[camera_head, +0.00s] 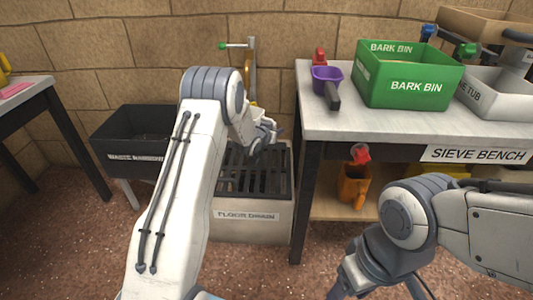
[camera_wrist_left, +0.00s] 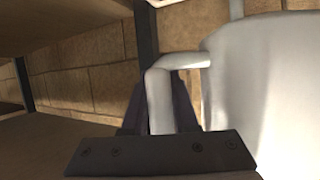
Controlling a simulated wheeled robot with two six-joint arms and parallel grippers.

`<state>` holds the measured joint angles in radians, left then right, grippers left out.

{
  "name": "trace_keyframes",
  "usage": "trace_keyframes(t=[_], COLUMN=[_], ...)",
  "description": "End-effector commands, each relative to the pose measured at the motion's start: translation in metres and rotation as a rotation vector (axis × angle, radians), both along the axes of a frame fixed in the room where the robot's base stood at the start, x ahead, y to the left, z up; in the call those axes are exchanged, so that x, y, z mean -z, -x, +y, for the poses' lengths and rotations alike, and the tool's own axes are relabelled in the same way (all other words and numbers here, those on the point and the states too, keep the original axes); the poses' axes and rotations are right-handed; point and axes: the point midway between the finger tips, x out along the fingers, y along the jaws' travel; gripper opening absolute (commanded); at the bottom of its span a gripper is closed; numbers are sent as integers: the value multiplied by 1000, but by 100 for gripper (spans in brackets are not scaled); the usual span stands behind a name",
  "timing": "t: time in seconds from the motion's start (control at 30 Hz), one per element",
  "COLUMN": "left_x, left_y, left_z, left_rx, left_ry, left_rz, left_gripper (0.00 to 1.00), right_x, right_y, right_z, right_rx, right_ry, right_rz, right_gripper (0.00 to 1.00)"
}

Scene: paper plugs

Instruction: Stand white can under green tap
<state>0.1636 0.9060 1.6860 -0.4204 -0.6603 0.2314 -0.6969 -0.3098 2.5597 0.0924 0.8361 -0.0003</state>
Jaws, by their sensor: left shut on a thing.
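The white can (camera_wrist_left: 265,90) fills the right of the left wrist view, with its bent handle (camera_wrist_left: 160,95) between my left fingers. My left gripper (camera_head: 266,136) is shut on that handle. In the head view it is over the floor drain, and my arm hides the can there. The green tap (camera_head: 222,45) shows as a green-tipped lever at the top of an upright pipe by the brick wall. Its spout is not clear to see. My right gripper (camera_head: 380,288) is at the bottom edge, its fingers apart and empty, partly cut off.
A floor drain (camera_head: 247,215) with a dark grate stands below my left gripper. A black waste barrow (camera_head: 120,140) is on its left. On its right is the sieve bench (camera_head: 330,118), with a green bark bin (camera_head: 410,88) and a purple scoop (camera_head: 326,75).

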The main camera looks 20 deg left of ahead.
Motion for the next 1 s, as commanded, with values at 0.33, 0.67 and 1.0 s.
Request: trace_keyframes(t=[0.33,0.67,1.0], left_x=[58,92,95], left_y=[0,-1,0], left_z=[2,-1,0], left_rx=[-1,0,0], left_ry=[-1,-1,0], left_rz=[-2,-2,1], left_gripper=[0,0,35], right_x=[37,58,58], right_y=[0,0,0], right_z=[0,0,0], right_rx=[0,0,0], right_ry=[0,0,0], right_rz=[0,0,0], right_gripper=[62,62,62])
